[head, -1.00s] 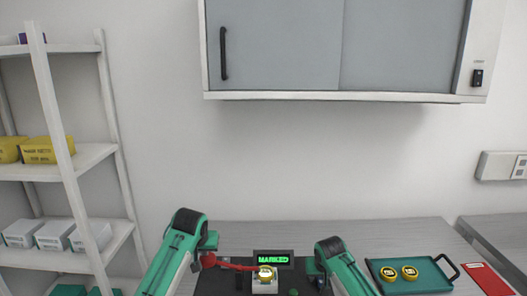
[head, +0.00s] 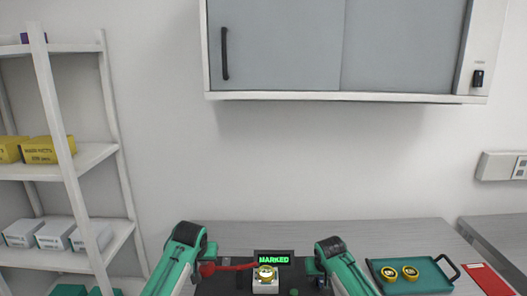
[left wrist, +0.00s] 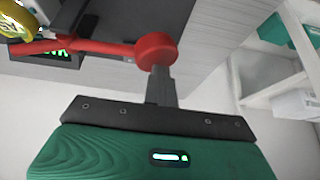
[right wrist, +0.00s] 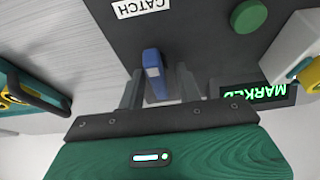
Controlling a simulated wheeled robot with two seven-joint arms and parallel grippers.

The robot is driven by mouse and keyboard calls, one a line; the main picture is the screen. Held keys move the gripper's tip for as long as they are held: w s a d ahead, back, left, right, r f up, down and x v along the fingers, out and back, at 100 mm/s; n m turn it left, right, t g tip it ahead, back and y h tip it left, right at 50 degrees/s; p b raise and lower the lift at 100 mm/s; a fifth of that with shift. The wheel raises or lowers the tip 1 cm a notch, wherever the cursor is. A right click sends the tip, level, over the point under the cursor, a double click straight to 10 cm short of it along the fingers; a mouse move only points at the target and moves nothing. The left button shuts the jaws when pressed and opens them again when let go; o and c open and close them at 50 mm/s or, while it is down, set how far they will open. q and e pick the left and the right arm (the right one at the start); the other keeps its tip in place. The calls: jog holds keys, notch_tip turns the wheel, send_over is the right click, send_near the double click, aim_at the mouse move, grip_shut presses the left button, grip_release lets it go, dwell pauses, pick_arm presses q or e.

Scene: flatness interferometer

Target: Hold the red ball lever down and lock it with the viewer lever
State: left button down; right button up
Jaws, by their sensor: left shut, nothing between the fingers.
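The red ball (head: 207,269) sits at the left end of a red lever (head: 236,267); it also shows in the left wrist view (left wrist: 155,50). My left gripper (left wrist: 160,72) is shut and empty, its fingertips at the ball, seemingly touching it. The lever runs nearly level towards the instrument. A blue lever (right wrist: 153,75), probably the viewer lever, stands near a "CATCH" label (right wrist: 141,7) in the right wrist view. My right gripper (right wrist: 160,80) is open with one finger on each side of the blue lever; contact cannot be told.
The instrument's display (head: 274,259) reads "MARKED" in green. A gold-rimmed round piece (head: 266,273) sits on a white block in front of it. A green tray (head: 430,275) with two gold pieces lies to the right. A shelf rack (head: 75,165) stands at the left.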

pick_arm(q)
jog(key=shift+d+f, duration=0.2)
jog(key=shift+f, duration=0.9)
pick_arm(e)
jog(key=c, duration=0.5)
jog(key=shift+n+y, duration=0.9)
jog(key=shift+n, duration=1.5)
pick_arm(q)
jog(key=shift+d, duration=0.1)
pick_arm(e)
jog(key=n, duration=0.2)
jog(key=n+g+y, duration=0.1)
jog(key=n, duration=0.1)
jog(key=shift+a+n+g+y, duration=0.1)
jog(key=shift+n+g+y, duration=0.2)
jog(key=shift+n, duration=0.1)
